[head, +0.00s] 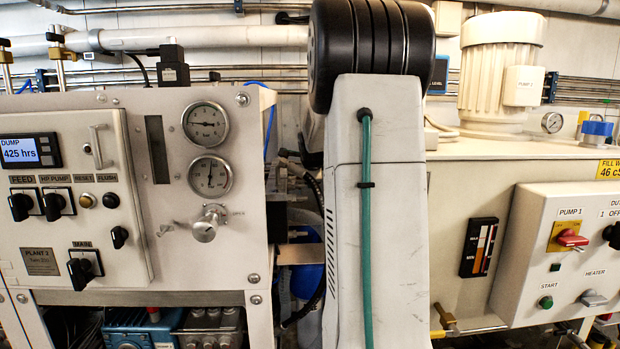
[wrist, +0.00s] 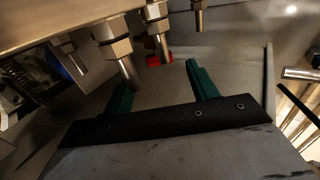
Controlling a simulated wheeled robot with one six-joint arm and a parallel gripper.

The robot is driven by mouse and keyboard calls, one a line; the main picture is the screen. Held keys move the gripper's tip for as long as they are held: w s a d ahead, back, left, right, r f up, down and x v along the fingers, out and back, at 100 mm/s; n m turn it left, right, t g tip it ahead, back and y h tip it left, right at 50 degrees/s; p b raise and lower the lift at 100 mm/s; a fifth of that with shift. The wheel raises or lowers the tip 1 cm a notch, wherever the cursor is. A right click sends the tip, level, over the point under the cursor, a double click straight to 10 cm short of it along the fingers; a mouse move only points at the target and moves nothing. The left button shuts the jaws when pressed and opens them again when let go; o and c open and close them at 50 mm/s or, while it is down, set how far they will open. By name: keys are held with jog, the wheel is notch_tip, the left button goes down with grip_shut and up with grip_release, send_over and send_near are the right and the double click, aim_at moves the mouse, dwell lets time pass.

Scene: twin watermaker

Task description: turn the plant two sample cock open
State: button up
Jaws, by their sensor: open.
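The Plant 2 panel (head: 200,262), with its nameplate at lower left, fills the left of the head view. No sample cock is identifiable there. In the wrist view, several metal fittings (wrist: 118,58) hang from the underside of a metal box. A small red part (wrist: 159,58) shows beneath the middle fitting; it may be the cock's handle, but I cannot tell which way it is turned. My gripper (wrist: 159,70) is open, its green fingers apart and pointing up towards the fittings. The red part appears between the fingertips; the left finger is partly behind a fitting.
Gauges (head: 206,122) and a round metal knob (head: 207,223) are on the Plant 2 front. A white control box (head: 560,250) with a red switch stands at right. My arm hides the middle of the head view. The hanging fittings crowd my fingers.

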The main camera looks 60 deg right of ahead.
jog(key=shift+v, duration=1.95)
jog(key=shift+c, duration=0.4)
